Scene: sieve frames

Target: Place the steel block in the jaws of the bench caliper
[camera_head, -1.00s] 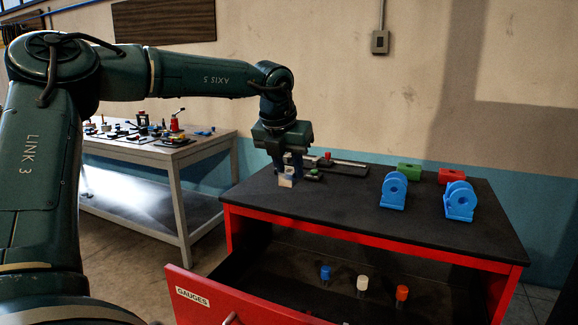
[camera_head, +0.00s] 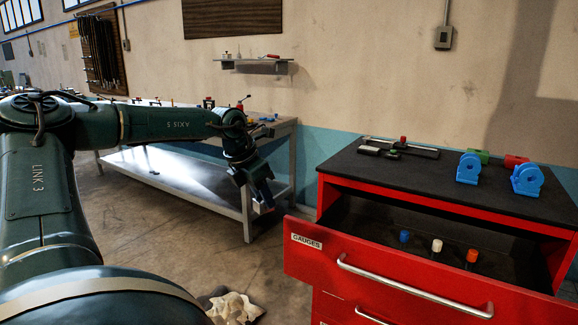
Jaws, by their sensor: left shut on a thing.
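My left gripper (camera_head: 262,196) points down and is shut on the steel block (camera_head: 266,208), a small grey piece mostly hidden between the fingers. It hangs in the air to the left of the red cabinet, in front of the grey bench and apart from both. The bench caliper (camera_head: 418,151) lies on the black cabinet top (camera_head: 365,177), a dark bar with a red knob and a small green part near its left end. The gripper is to its left and lower. I cannot make out the jaw gap. My right gripper is not in view.
The cabinet's drawer labelled GAUGES (camera_head: 400,275) is pulled open, with blue, white and orange plugs inside. Two blue holders (camera_head: 527,180), a green block (camera_head: 479,155) and a red block (camera_head: 515,161) stand right of the caliper. A grey bench (camera_head: 247,219) stands behind my arm.

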